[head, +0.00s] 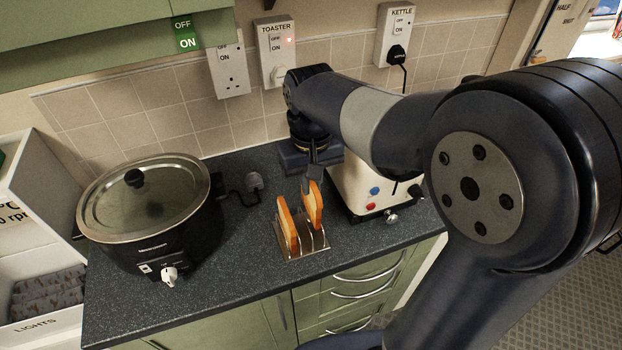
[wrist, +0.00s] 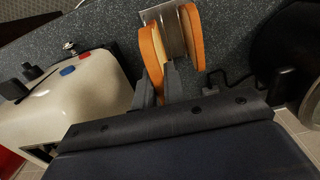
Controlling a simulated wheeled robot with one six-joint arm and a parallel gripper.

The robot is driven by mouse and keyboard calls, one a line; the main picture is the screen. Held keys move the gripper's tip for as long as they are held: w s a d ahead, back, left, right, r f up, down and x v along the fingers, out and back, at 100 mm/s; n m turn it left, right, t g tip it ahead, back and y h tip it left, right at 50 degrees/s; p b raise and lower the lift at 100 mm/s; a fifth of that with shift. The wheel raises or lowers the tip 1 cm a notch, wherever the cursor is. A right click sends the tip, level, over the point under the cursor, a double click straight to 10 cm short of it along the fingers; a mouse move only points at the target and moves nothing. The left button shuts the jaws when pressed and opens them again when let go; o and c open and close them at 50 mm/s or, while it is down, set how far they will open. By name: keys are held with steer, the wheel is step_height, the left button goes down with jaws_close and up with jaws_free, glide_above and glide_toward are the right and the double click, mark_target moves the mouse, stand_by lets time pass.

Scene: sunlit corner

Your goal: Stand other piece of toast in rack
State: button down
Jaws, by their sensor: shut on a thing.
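The metal toast rack (head: 318,250) stands on the dark worktop. One piece of toast (head: 287,226) stands upright in its left side; in the wrist view this toast (wrist: 195,38) is right of the rack wires (wrist: 172,32). My gripper (head: 312,186) is shut on the other piece of toast (head: 315,208), gripping its upper part. The held toast is upright over the rack's right part, its lower edge at the wires; I cannot tell if it rests on the base. The wrist view shows the held toast (wrist: 152,58) between my fingers (wrist: 157,83).
A cream toaster (head: 352,184) stands close on the right of the rack. A black slow cooker (head: 150,235) with a glass lid is on the left. A cable and plug (head: 254,181) lie behind, near the tiled wall. The worktop in front of the rack is clear.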

mark_target(311, 196)
steer(key=shift+f+b, duration=1.2)
steer(key=shift+f, duration=1.05)
steer(key=c, duration=1.4)
jaws_free()
step_height(311, 196, up, 11)
steer(key=shift+f, duration=0.1)
